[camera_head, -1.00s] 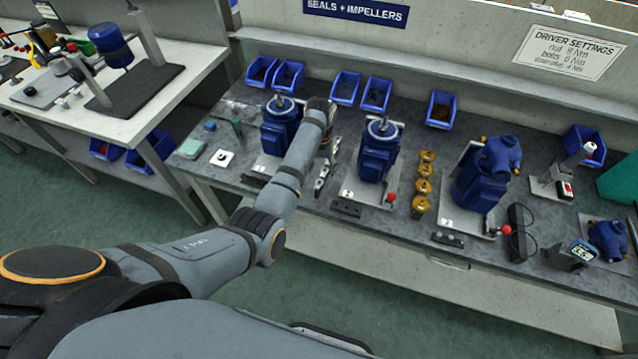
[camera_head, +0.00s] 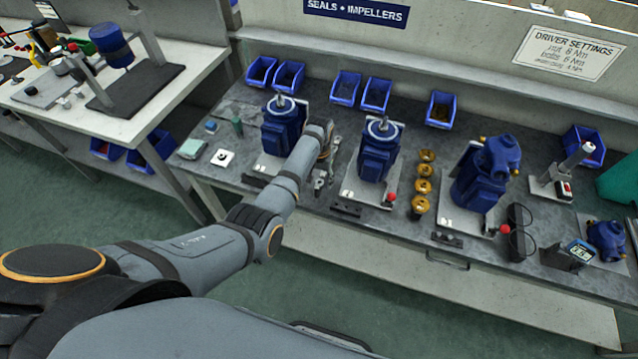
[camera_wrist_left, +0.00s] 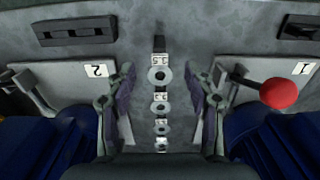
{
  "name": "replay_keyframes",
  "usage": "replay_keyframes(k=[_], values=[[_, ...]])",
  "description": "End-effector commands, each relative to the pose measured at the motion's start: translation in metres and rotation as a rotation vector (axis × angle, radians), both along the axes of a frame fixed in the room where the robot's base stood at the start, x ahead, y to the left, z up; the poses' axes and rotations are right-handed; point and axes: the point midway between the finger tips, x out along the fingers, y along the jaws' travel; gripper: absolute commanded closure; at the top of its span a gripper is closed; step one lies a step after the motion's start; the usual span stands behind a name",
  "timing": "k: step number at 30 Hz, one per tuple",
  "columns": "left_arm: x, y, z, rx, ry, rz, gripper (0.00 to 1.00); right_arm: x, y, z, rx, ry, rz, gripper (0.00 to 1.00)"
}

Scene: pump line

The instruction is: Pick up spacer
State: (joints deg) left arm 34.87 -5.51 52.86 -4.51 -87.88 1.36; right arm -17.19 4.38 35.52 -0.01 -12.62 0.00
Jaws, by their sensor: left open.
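Several ring-shaped spacers lie in a row in the left wrist view, each with a small numbered label. The nearest to the top is the largest-looking spacer (camera_wrist_left: 159,76), and another spacer (camera_wrist_left: 160,103) lies below it. My left gripper (camera_wrist_left: 159,101) is open and empty, with one finger on each side of the row. No finger visibly touches a spacer. In the head view my left gripper (camera_head: 322,176) is over the bench between two blue pumps and largely hides the row. My right gripper is not in view.
A left pump (camera_head: 281,128) and a middle pump (camera_head: 378,155) stand close on either side of my left gripper. A red-knobbed lever (camera_wrist_left: 279,93) is near it in the wrist view. Blue bins (camera_head: 346,88) line the back, and brass impellers (camera_head: 423,187) stand to the right.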

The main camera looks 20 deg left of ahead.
Motion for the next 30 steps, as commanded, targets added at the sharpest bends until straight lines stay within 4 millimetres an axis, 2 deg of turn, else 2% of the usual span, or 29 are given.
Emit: replay_keyframes(k=[11, 20, 30], values=[[0.0002, 0.0002, -0.0017, 0.0, -0.001, 0.0, 0.47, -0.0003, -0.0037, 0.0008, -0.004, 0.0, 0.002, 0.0], [0.0002, 0.0002, -0.0017, 0.0, -0.001, 0.0, 0.86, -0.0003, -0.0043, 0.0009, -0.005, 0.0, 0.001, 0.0], [0.0002, 0.0002, -0.0015, 0.0, -0.001, 0.0, 0.87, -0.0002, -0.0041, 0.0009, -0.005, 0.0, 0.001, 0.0]])
